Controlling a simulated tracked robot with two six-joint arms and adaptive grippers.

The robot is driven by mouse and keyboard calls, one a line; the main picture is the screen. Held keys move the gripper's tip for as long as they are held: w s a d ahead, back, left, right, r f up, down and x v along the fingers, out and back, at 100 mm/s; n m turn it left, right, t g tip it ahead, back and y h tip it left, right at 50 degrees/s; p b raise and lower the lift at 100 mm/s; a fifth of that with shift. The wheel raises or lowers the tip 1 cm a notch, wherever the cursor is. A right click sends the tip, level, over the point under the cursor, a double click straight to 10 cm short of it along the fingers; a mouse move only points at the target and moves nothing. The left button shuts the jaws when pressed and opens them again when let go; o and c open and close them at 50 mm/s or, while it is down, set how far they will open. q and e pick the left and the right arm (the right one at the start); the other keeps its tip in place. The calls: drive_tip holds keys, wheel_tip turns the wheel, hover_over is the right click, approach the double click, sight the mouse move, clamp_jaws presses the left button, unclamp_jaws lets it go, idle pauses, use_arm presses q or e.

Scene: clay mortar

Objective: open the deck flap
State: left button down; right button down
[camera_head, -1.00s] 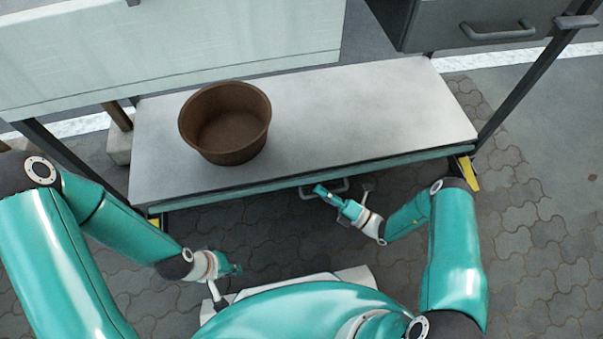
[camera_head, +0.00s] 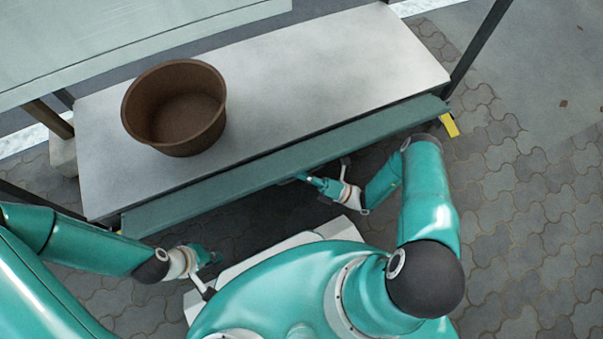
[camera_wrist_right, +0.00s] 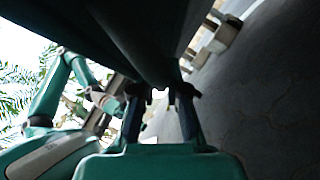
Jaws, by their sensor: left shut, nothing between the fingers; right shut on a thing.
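The deck flap (camera_head: 255,176) is a long green panel along the front edge of the pale deck (camera_head: 330,75). It is swung partly out, its upper face showing as a band below the deck edge. My right gripper (camera_head: 306,180) is at the flap's lower front edge, shut on its handle, which is mostly hidden in the head view. In the right wrist view, the gripper's fingers (camera_wrist_right: 160,100) reach up to the dark underside of the flap (camera_wrist_right: 140,35). My left gripper (camera_head: 209,257) is shut and empty, below the flap and apart from it.
A brown round tub (camera_head: 175,110) stands on the left half of the deck. A pale panel (camera_head: 110,35) hangs above the deck at the upper left. A yellow piece (camera_head: 449,125) is at the deck's right front corner. Paving to the right is free.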

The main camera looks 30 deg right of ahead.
drive_tip(key=shift+a, duration=0.2)
drive_tip(key=c, duration=1.2)
unclamp_jaws()
drive_tip(key=shift+d, duration=0.1)
drive_tip(key=shift+s+d+f, duration=0.15)
drive_tip(key=shift+s+d, duration=0.15)
drive_tip(key=shift+d, duration=0.05)
drive_tip(key=v, duration=1.1)
drive_tip(key=shift+f, duration=0.1)
